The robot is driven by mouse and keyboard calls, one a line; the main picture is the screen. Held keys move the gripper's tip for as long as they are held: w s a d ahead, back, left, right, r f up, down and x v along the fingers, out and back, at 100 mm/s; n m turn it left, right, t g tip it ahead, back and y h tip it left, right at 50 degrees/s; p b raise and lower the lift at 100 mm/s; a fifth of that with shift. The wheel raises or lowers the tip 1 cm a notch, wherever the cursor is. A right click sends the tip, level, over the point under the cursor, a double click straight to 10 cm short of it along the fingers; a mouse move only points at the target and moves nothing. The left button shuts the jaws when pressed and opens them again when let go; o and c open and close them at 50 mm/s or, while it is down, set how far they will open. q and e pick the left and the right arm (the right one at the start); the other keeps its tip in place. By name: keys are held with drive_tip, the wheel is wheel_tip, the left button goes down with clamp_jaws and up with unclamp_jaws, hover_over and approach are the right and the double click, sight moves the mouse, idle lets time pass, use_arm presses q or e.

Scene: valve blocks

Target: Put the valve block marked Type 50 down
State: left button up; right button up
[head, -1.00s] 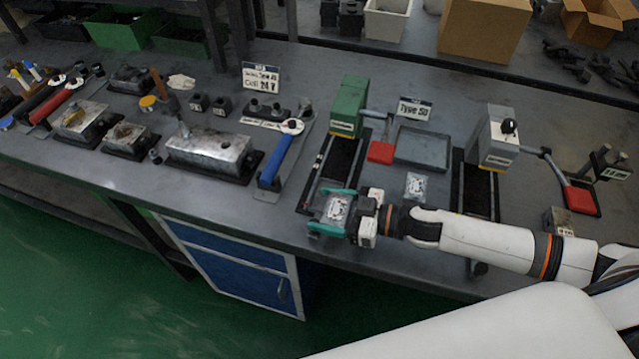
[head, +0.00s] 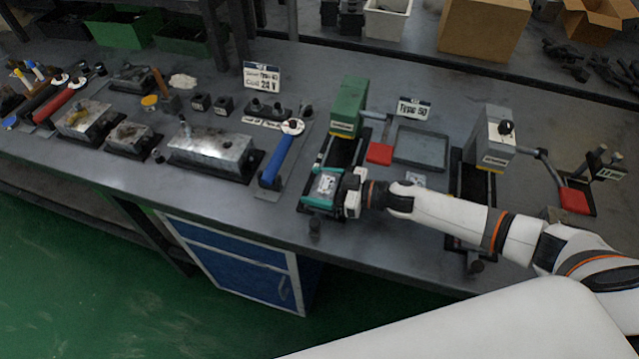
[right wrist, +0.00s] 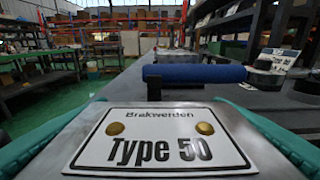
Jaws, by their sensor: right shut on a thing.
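My right gripper (head: 325,189) has teal fingers and is shut on the Type 50 valve block (head: 327,184). The block's plate, reading "Brakwerden Type 50" (right wrist: 155,140), lies face up between the fingers in the right wrist view. In the head view the block is at the front end of the dark rails (head: 342,153) of the green-topped fixture (head: 347,105). I cannot tell whether it touches them. A grey tray (head: 420,148) stands right of that fixture, with a "Type 50" sign (head: 413,108) behind it. My left gripper is not in view.
A second fixture with a grey head (head: 490,135) stands to the right. A blue-handled tool (head: 277,160) lies left of the rails and spans the right wrist view (right wrist: 195,74). A small block's plate (head: 415,180) is partly behind my right arm. Red pads (head: 379,153) stick out beside the fixtures.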

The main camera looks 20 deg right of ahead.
drive_tip(key=shift+f, duration=0.1)
drive_tip(key=o, duration=1.2)
drive_tip(key=shift+o, duration=0.2)
